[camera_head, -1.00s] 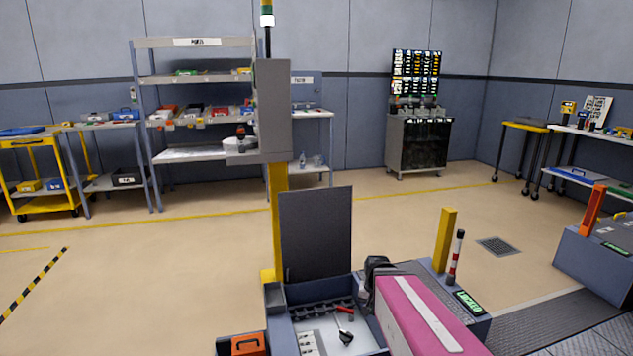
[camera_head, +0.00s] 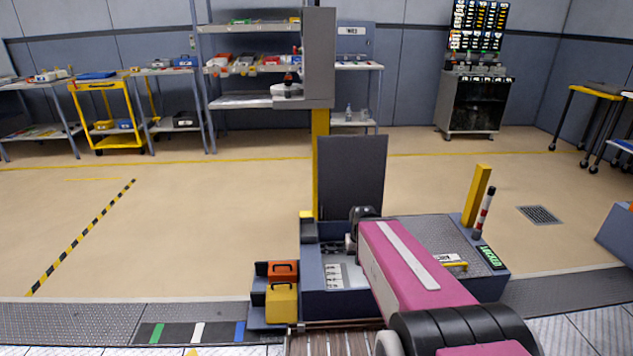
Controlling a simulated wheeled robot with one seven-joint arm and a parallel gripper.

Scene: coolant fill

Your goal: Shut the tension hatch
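The tension hatch appears to be the dark flat panel (camera_head: 352,178), standing upright at the back of an open blue-grey box (camera_head: 338,303). Part of the box's inside shows, with a pale card in it; my pink arm covers its right part. My arm reaches forward from the lower right, and its dark far end (camera_head: 364,213) is in front of the panel's lower right edge. I cannot tell whether it touches the panel. The fingers of my gripper cannot be made out there.
A yellow post (camera_head: 476,196), a red-and-white post (camera_head: 484,212) and a green-lit sign (camera_head: 489,257) stand right of the box. Orange (camera_head: 283,269) and yellow (camera_head: 282,302) cases sit at its left. A grey cabinet (camera_head: 318,57) rises behind. Open floor lies left.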

